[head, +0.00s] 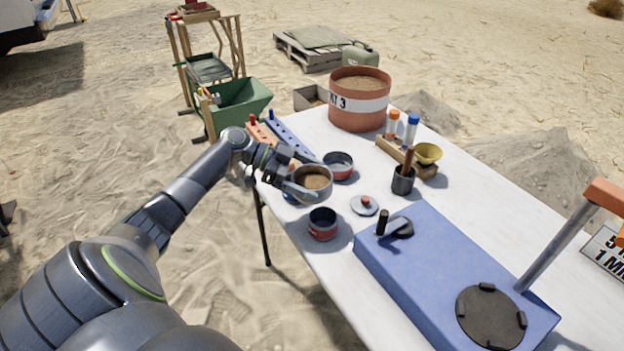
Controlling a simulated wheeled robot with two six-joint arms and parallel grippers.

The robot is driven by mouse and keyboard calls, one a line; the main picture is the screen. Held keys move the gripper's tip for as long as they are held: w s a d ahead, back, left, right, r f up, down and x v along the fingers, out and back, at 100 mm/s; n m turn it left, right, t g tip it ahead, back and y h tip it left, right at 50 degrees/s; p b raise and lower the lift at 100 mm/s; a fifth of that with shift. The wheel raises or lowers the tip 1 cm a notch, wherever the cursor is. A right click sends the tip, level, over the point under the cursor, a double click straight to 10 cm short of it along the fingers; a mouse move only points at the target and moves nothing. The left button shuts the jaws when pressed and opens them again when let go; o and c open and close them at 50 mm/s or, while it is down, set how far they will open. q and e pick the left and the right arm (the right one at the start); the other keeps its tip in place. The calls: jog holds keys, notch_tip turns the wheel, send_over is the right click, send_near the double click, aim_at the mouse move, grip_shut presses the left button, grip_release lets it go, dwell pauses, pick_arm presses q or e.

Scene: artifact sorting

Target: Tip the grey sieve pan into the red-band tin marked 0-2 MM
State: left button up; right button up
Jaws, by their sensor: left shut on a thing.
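My left gripper (301,178) is shut on the grey sieve pan (329,190), which holds brown sand. The pan looks about level and is held over the table's left edge. A dark-inside tin with a red band (322,231) stands in front of the pan, nearer to me. Another open tin with a reddish band (340,174) stands just behind and right of the pan. No size mark is readable on either tin. Something blue (290,196) is mostly hidden under the pan and gripper. My right gripper is not in view.
A small lid with a red knob (364,205) lies right of the tins. A blue machine (430,270) fills the near table. A dark cup with a brush (403,182), a yellow funnel (428,153) and a big bucket (359,108) stand farther back. Racks (290,135) lie at the far left.

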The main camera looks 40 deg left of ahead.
pick_arm(q)
notch_tip(320, 180, down, 2)
jog(key=shift+f+b, duration=0.15)
jog(key=shift+b, duration=0.3)
jog(key=shift+d+r+p, duration=0.1)
jog(key=shift+r+p, duration=0.3)
jog(key=shift+p, duration=0.15)
jog(key=r+m+y+p, duration=0.1)
jog(key=m+y+p, duration=0.1)
jog(key=y+p, duration=0.1)
jog(key=shift+d+r+p, duration=0.1)
jog(key=shift+r+p, duration=0.05)
jog(key=shift+p, duration=0.4)
jog(key=shift+s+d+r+m+y+p, duration=0.1)
jog(key=shift+d+r+m+y+p, duration=0.15)
jog(key=shift+y+p, duration=0.4)
jog(key=shift+a+f, duration=0.1)
jog(key=shift+f, duration=0.15)
jog(key=shift+r+m+t+y, duration=0.2)
jog(key=shift+m+t+y, duration=0.2)
jog(key=shift+y, duration=0.15)
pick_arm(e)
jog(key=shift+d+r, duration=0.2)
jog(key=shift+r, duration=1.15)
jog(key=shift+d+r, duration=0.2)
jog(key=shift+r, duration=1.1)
